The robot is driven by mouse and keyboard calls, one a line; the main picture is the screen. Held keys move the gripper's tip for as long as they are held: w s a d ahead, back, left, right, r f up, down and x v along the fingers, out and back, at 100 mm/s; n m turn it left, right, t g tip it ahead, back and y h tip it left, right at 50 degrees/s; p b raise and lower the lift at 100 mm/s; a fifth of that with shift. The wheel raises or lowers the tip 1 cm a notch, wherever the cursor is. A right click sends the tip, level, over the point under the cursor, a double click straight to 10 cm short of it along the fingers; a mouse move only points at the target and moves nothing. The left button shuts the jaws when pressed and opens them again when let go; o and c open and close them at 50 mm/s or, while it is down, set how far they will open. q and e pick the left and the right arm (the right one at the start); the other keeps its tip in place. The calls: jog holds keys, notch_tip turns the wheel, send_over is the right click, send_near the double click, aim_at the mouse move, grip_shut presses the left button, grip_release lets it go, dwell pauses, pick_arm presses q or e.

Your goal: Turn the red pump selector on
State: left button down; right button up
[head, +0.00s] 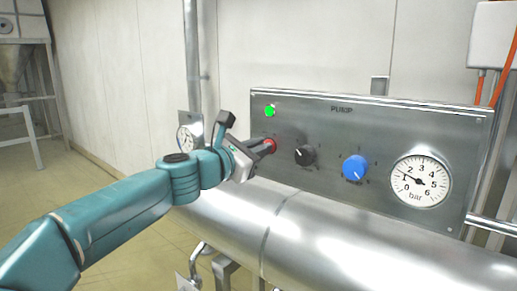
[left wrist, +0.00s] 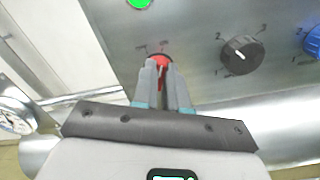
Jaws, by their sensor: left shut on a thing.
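The red pump selector (head: 271,143) is on the left part of the steel pump panel (head: 330,122), below a lit green lamp (head: 270,111). My left gripper (head: 266,148) is shut on the red selector. In the left wrist view the red selector (left wrist: 160,60) shows between the two grey fingertips of my left gripper (left wrist: 165,72). The fingers hide much of the selector, and its exact setting is hard to read. My right gripper is not in view.
A black knob (head: 305,155) and a blue knob (head: 355,168) sit to the right of the red selector. A bar gauge (head: 420,181) is at the panel's right end. A large steel pipe (head: 330,235) runs below the panel. A smaller gauge (head: 185,139) is behind my left arm.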

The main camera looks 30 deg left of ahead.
pick_arm(q)
jog(key=c, duration=1.2)
grip_release()
jog(key=shift+o, duration=0.2)
jog(key=s+a+b, duration=0.1)
jog(key=s+b, duration=0.1)
jog(key=s, duration=1.4)
jog(key=shift+s+a, duration=0.15)
